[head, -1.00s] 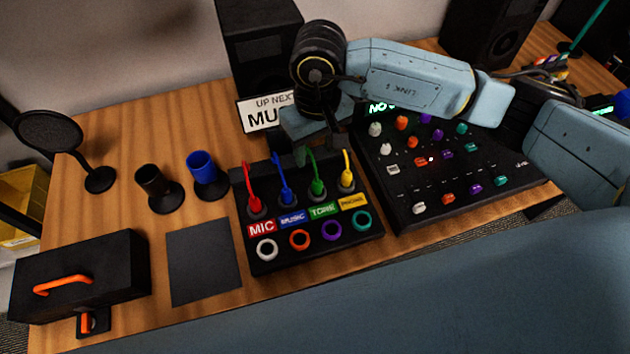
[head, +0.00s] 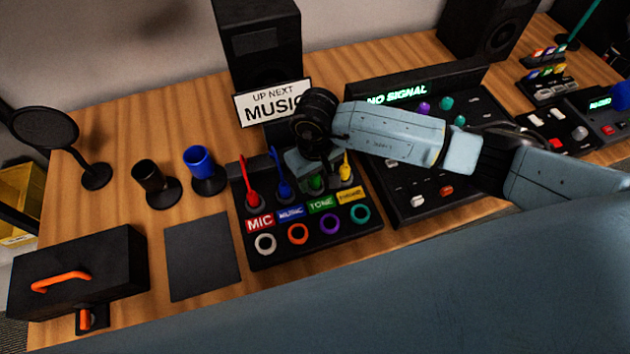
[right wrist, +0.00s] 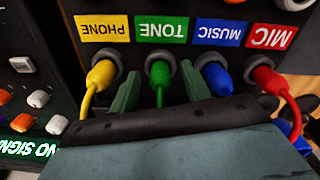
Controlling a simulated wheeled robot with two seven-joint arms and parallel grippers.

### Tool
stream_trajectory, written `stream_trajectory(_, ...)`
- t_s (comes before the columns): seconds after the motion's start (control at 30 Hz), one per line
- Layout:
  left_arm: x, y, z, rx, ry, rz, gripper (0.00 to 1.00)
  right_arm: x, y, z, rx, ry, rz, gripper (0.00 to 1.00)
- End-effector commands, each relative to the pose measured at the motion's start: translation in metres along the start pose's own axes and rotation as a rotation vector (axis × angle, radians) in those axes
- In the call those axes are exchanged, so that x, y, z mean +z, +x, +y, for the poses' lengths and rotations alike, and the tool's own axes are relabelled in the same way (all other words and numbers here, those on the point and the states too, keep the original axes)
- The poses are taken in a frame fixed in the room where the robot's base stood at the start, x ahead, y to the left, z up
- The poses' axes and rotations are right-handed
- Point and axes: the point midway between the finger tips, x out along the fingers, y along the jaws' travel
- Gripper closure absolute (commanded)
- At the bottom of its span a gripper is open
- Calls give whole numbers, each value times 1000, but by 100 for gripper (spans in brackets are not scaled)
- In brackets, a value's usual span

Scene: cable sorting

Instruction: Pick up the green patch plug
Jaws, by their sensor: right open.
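The green patch plug (right wrist: 160,74) sits in the TONE socket of the black patch box (head: 285,252), between the yellow PHONE plug (right wrist: 101,74) and the blue MUSIC plug (right wrist: 217,78). In the head view the green plug (head: 316,182) is mostly hidden by my right gripper. My right gripper (right wrist: 160,88) is open, with one finger on each side of the green plug and visible gaps to it. The red MIC plug (right wrist: 265,78) stands at the far end of the row. My left gripper is not in view.
Yellow and blue plugs stand close outside my right fingers. A mixer (head: 400,212) lies right of the box, and an UP NEXT MUSIC sign (head: 272,102) stands behind. A black cup (head: 150,178), a blue cup (head: 203,165) and a dark mat (head: 203,258) are to the left.

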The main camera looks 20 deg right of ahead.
Motion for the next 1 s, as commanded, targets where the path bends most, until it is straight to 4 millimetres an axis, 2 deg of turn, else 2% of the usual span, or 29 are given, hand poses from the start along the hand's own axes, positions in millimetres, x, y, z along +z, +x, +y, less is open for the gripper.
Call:
stream_trajectory(0.23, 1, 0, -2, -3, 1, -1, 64, 0, 3, 0, 0, -1, 1, 53)
stream_trajectory(0.27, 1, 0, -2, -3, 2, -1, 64, 0, 3, 0, 0, -1, 1, 55)
stream_trajectory(0.6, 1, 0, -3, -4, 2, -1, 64, 0, 2, 0, 0, 0, 1, 100)
stream_trajectory(0.87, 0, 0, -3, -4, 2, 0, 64, -1, 0, 0, 0, 0, 2, 100)
stream_trajectory(1.0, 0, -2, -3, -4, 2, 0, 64, -2, -16, 0, 0, -1, 6, 100)
